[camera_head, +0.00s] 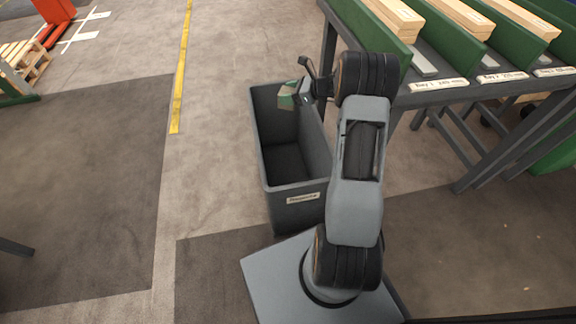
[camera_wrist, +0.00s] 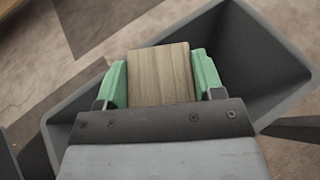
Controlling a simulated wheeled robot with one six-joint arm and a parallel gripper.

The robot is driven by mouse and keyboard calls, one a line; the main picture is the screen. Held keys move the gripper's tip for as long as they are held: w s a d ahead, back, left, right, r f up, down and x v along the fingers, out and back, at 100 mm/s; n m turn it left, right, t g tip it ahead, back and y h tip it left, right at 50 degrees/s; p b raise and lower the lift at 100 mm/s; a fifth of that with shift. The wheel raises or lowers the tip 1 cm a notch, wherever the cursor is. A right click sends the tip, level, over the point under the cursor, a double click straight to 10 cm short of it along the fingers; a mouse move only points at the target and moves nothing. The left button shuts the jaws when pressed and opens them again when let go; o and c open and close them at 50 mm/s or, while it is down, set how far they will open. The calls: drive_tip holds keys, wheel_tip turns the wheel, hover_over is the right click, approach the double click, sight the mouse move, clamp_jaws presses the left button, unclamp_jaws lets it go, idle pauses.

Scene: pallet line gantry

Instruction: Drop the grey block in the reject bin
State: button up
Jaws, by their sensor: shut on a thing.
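My gripper (camera_head: 292,96) is shut on a grey-brown block (camera_wrist: 160,76) with wood grain. In the wrist view the block sits between the two green finger pads, one on each side. In the head view the block is small and mostly covered by the gripper. The reject bin (camera_head: 293,192) is a deep dark grey open box on the floor with a small label on its near wall. The gripper and block are above the bin's far end, over its opening. Its visible inside looks empty. The bin's walls also show around the block in the wrist view (camera_wrist: 266,32).
A dark bench (camera_head: 440,93) with green-sided sloping bays and pale wooden pieces stands at the right, close to the bin. A yellow floor line (camera_head: 181,75) runs left of the bin. A wooden pallet (camera_head: 28,60) lies far left.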

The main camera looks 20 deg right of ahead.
drive_tip(key=shift+f+b, duration=2.05)
drive_tip(key=shift+f, duration=0.45)
drive_tip(key=o, duration=1)
wheel_tip(320, 180, up, 8)
drive_tip(key=p, duration=0.7)
drive_tip(key=shift+s+a+f, duration=0.1)
drive_tip(key=shift+a+f, duration=0.05)
drive_tip(key=shift+f, duration=0.05)
drive_tip(key=shift+n+g+y, duration=0.3)
drive_tip(key=shift+n+y, duration=0.1)
drive_tip(key=shift+s+a+r+p, duration=2.05)
drive_tip(key=shift+r+p, duration=0.85)
drive_tip(key=shift+p, duration=2.15)
drive_tip(key=shift+s+a+r+p, duration=2.05)
drive_tip(key=shift+r+p, duration=0.85)
drive_tip(key=shift+p, duration=2.2)
drive_tip(key=shift+s+a+r+p, duration=2)
drive_tip(key=shift+r+p, duration=0.9)
drive_tip(key=shift+p, duration=2.15)
drive_tip(key=shift+s+d, duration=0.2)
